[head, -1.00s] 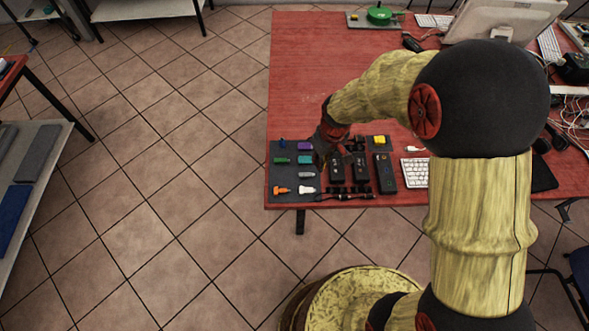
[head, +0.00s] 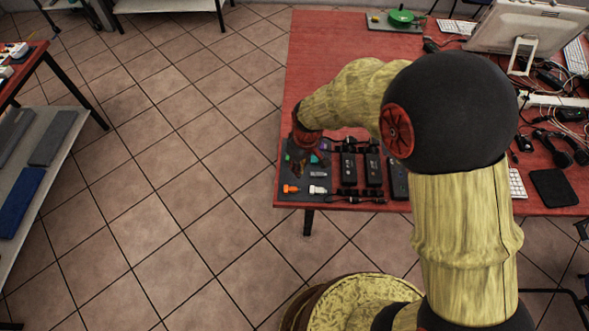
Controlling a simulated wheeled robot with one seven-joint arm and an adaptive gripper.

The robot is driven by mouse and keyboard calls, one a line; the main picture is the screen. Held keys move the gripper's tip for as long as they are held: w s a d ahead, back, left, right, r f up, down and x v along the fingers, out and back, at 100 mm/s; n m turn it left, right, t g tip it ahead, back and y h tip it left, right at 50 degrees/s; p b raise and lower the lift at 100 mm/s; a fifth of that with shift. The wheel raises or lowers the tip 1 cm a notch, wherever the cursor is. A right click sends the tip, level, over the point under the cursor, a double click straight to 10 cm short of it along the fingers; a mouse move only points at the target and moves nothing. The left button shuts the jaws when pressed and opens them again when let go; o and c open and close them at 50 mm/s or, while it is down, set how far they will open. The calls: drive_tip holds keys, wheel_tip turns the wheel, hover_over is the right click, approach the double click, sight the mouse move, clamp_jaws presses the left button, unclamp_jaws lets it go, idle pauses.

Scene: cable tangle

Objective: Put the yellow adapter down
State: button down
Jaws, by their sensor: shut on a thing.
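My gripper (head: 299,168) is low over the left part of the dark mat (head: 284,180), at the red table's front left corner. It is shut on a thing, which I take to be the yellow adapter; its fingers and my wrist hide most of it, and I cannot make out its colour. I cannot tell whether it touches the mat. Around the gripper are a green piece (head: 287,157), a teal piece (head: 314,160) and a purple piece (head: 325,147).
An orange connector (head: 291,188) and a white one (head: 318,189) lie at the mat's front, below a grey piece (head: 318,174). Black power bricks (head: 348,167) and cables (head: 355,200) lie to the right.

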drive_tip(key=w+f, duration=0.1)
drive_tip(key=f, duration=0.1)
drive_tip(key=w+a+f+b, duration=0.1)
drive_tip(key=w+f, duration=0.1)
drive_tip(key=w+a+f, duration=0.1)
drive_tip(key=shift+w+f, duration=0.25)
drive_tip(key=shift+f, duration=0.15)
drive_tip(key=shift+w+f+b, duration=0.15)
drive_tip(key=shift+f+b, duration=0.75)
drive_tip(key=shift+f, duration=0.75)
drive_tip(key=shift+f, duration=0.2)
drive_tip(key=c, duration=1.8)
unclamp_jaws()
drive_tip(key=shift+c, duration=0.2)
drive_tip(key=shift+r, duration=0.15)
